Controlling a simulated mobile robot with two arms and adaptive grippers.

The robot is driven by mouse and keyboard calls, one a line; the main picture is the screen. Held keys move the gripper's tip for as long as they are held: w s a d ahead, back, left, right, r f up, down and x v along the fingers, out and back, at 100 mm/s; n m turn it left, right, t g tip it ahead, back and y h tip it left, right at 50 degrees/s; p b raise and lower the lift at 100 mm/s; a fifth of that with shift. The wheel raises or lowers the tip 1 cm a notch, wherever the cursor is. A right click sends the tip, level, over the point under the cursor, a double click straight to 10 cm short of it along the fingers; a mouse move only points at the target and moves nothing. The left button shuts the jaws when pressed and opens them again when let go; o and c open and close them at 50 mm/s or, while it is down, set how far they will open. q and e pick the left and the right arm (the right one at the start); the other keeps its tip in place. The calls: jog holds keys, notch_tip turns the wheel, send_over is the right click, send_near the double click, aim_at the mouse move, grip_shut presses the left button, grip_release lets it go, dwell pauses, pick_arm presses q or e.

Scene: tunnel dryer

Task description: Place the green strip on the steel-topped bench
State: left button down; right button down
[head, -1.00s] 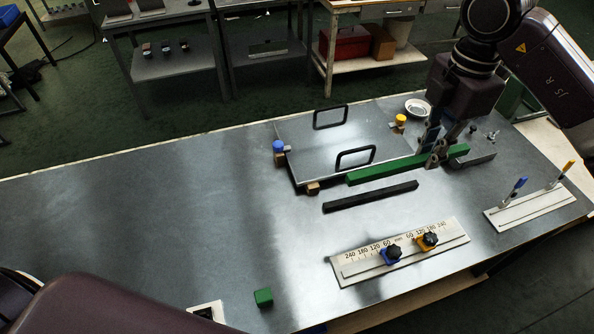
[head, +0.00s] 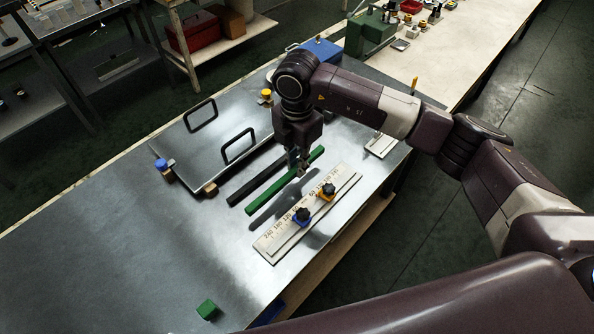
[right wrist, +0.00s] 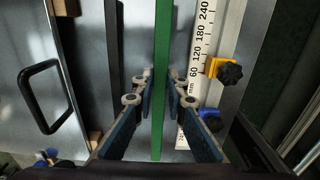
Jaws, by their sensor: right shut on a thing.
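The green strip (head: 268,195) is long and thin. My right gripper (head: 301,168) is shut on it towards its far end, above the steel-topped bench (head: 95,240). A dark shadow lies on the steel beside the strip, so it seems raised a little. It hangs between the black strip (head: 256,181) and the scale board (head: 275,240). In the right wrist view the green strip (right wrist: 162,60) runs lengthwise between the fingers, with the scale board to its right and the black strip to its left. My left gripper is not in view.
A flat plate with two black handles (head: 239,147) lies left of the black strip. A small green block (head: 207,309) sits near the front edge. The bench's left part is clear.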

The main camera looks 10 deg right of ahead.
aim_at(297, 182)
notch_tip(297, 182, down, 4)
jog(key=shift+r+p, duration=0.15)
jog(key=shift+p, duration=0.25)
jog(key=shift+f, duration=0.25)
jog(key=shift+f, duration=0.2)
jog(key=c, duration=1.9)
grip_release()
jog(key=shift+c, duration=0.2)
jog(key=shift+r, duration=0.15)
